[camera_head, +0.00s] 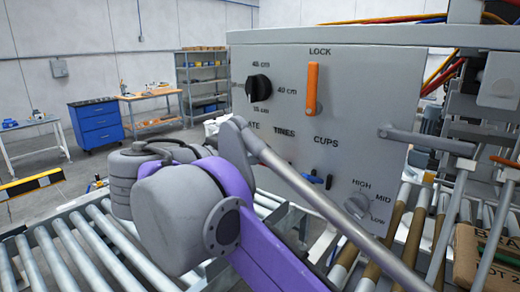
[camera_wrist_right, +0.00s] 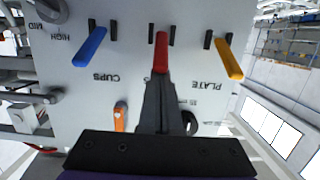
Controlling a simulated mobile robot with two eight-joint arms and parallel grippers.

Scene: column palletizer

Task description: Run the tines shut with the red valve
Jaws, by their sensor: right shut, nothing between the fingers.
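The red valve (camera_wrist_right: 160,52) is a short lever on the grey control panel (camera_wrist_right: 60,100). It shows in the right wrist view, where the panel appears upside down, between a blue lever (camera_wrist_right: 92,45) and a yellow lever (camera_wrist_right: 230,60). My right gripper (camera_wrist_right: 158,76) is shut and empty. Its dark fingertips meet the red lever's near end in the picture; I cannot tell whether they touch it. In the head view, my arm hides the red valve and the gripper below the TINES label. The tines cannot be made out. My left gripper is not in view.
An orange lock lever (camera_head: 312,88) and a black size knob (camera_head: 258,88) sit on the upper panel. A grey speed knob (camera_head: 357,205) is at its lower right. Roller conveyors (camera_head: 45,262) run below, with a cardboard box (camera_head: 485,258) at the right.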

